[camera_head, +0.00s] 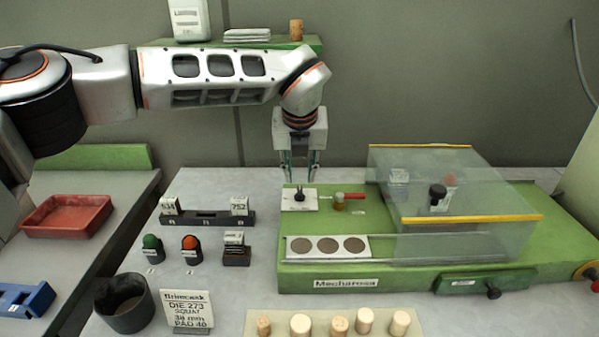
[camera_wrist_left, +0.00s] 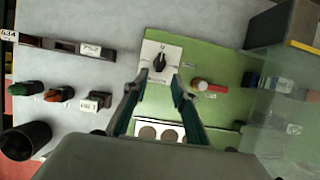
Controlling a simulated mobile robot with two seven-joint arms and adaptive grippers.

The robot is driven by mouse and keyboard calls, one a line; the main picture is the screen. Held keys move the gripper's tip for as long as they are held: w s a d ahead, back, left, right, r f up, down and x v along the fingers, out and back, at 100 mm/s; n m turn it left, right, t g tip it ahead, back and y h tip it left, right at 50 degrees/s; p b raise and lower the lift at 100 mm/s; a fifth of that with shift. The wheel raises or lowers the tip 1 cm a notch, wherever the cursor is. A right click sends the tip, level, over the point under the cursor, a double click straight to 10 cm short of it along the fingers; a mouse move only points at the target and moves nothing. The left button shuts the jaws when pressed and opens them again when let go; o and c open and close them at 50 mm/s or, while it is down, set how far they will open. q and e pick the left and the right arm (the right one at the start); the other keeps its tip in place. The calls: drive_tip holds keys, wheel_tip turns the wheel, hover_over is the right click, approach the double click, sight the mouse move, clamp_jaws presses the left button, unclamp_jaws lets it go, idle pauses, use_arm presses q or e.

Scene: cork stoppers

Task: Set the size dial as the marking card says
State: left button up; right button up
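The size dial is a small black knob (camera_head: 299,195) on a white plate at the back left of the green machine. In the left wrist view the knob (camera_wrist_left: 159,62) lies just beyond the fingertips, between their lines. My left gripper (camera_head: 300,180) points down over the dial, fingers apart and empty; it also shows in the left wrist view (camera_wrist_left: 160,76). I cannot tell whether it touches the knob. The dial's scale is too small to read. The marking card (camera_head: 188,311) stands at the front left and reads "DIE 273, SQUAT, 38 mm, PAD 40". My right gripper is out of view.
Beside the dial is a red-handled tool (camera_head: 347,196) with a brass-coloured head. A clear cover (camera_head: 480,195) encloses the machine's right part. Dies lie in a dark rack (camera_head: 205,218). Green (camera_head: 151,243) and orange (camera_head: 190,243) knobs, a dark cup (camera_head: 124,305) and corks on a mat (camera_head: 285,318) are nearer.

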sight(299, 191)
use_arm(q)
drive_tip(key=x, duration=0.2)
drive_tip(key=shift+w+f, duration=0.2)
drive_tip(key=x, duration=0.3)
drive_tip(key=shift+w+f, duration=0.15)
drive_tip(key=shift+f, duration=0.15)
drive_tip(key=shift+w+f, duration=0.25)
drive_tip(key=shift+f, duration=0.3)
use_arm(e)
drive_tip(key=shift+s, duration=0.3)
use_arm(q)
clamp_jaws()
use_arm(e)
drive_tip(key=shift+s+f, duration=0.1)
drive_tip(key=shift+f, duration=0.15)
